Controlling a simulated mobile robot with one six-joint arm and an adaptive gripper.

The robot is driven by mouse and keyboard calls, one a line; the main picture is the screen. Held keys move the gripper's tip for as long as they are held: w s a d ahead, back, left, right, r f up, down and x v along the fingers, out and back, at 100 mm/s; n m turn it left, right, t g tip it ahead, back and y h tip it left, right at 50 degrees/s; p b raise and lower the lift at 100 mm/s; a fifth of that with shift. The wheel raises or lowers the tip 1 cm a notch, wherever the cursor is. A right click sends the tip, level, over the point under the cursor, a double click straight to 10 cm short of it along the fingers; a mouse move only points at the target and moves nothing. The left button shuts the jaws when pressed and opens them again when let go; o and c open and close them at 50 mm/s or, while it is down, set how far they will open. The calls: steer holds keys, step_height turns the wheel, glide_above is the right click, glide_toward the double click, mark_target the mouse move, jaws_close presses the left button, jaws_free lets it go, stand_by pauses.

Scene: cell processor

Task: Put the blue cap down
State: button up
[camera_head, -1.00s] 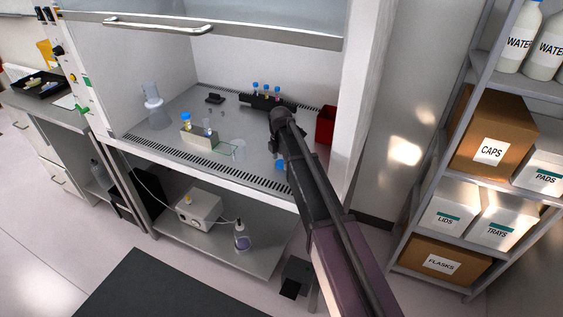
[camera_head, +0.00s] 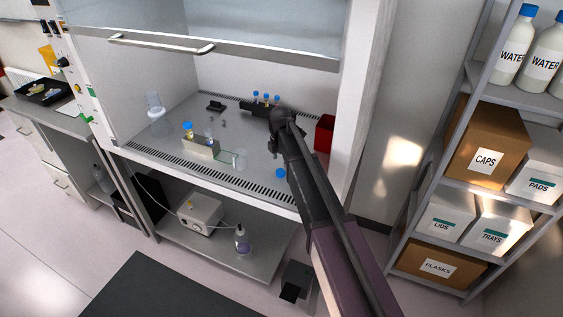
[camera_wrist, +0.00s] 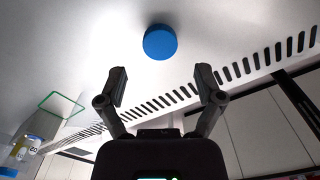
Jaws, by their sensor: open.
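The blue cap (camera_head: 280,173) lies on the cabinet's work surface near the front vent grille, in the head view. In the wrist view the blue cap (camera_wrist: 160,42) sits on the pale surface, beyond the fingertips and apart from them. My gripper (camera_wrist: 160,82) is open, with nothing between its two fingers. In the head view my arm hides most of the gripper.
A red bin (camera_head: 325,133) stands at the right. Bare surface surrounds the cap.

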mark_target(280, 171)
step_height(280, 171, up, 8)
steer(key=p, duration=0.7)
